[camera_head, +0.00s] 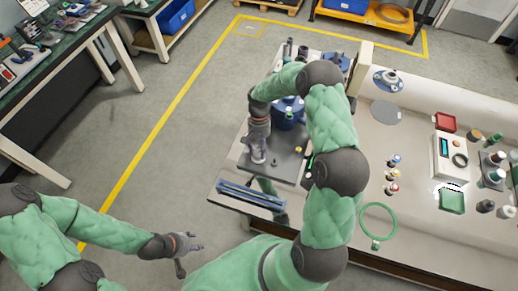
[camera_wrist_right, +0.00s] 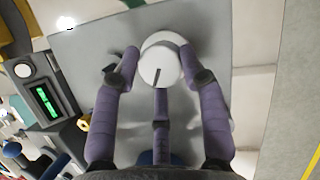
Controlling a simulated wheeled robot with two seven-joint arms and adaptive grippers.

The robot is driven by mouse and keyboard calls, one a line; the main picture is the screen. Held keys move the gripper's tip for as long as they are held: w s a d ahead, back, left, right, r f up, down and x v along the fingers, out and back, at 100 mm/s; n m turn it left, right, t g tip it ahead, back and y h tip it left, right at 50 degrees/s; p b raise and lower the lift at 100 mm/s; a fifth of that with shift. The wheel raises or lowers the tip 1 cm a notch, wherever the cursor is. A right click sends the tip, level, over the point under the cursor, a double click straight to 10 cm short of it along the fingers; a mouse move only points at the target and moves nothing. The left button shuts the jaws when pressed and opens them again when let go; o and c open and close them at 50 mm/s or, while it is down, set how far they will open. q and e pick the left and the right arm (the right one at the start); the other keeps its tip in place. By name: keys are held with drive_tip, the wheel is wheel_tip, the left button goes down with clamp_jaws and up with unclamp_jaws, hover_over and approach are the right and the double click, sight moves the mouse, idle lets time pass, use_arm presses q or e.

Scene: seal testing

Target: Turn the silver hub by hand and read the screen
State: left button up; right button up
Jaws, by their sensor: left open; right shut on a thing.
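The silver hub (camera_wrist_right: 160,62) is a pale round piece with a dark line on its face, above a grey plate (camera_wrist_right: 85,45). My right gripper (camera_wrist_right: 160,72) is shut on the hub, its purple fingers around the rim. In the head view my right gripper (camera_head: 258,150) is over the dark bench plate (camera_head: 286,170), and the hub shows as a pale piece under it. A dark box with a lit green screen (camera_wrist_right: 46,102) is left of the plate in the wrist view; its characters are too small to read. My left gripper (camera_head: 188,252) is open and empty, away from the bench.
A blue round housing (camera_head: 287,112) stands behind the plate. Blue bars (camera_head: 250,194) lie along the bench's front edge. Small bottles (camera_head: 392,175), a green ring (camera_head: 379,220) and a white instrument (camera_head: 450,157) occupy the counter at right. The floor left of the bench is clear.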

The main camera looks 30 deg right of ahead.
drive_tip(key=shift+s+a+f, duration=0.2)
drive_tip(key=shift+s+a, duration=0.15)
drive_tip(key=shift+s, duration=0.05)
drive_tip(key=o, duration=1.1)
drive_tip(key=shift+r, duration=0.15)
drive_tip(key=shift+w+d, duration=0.1)
drive_tip(key=shift+w, duration=0.1)
drive_tip(key=shift+w+r, duration=0.1)
drive_tip(key=shift+r, duration=0.1)
drive_tip(key=v, duration=1.1)
drive_tip(key=shift+r, duration=0.2)
drive_tip(key=shift+w+d, duration=0.1)
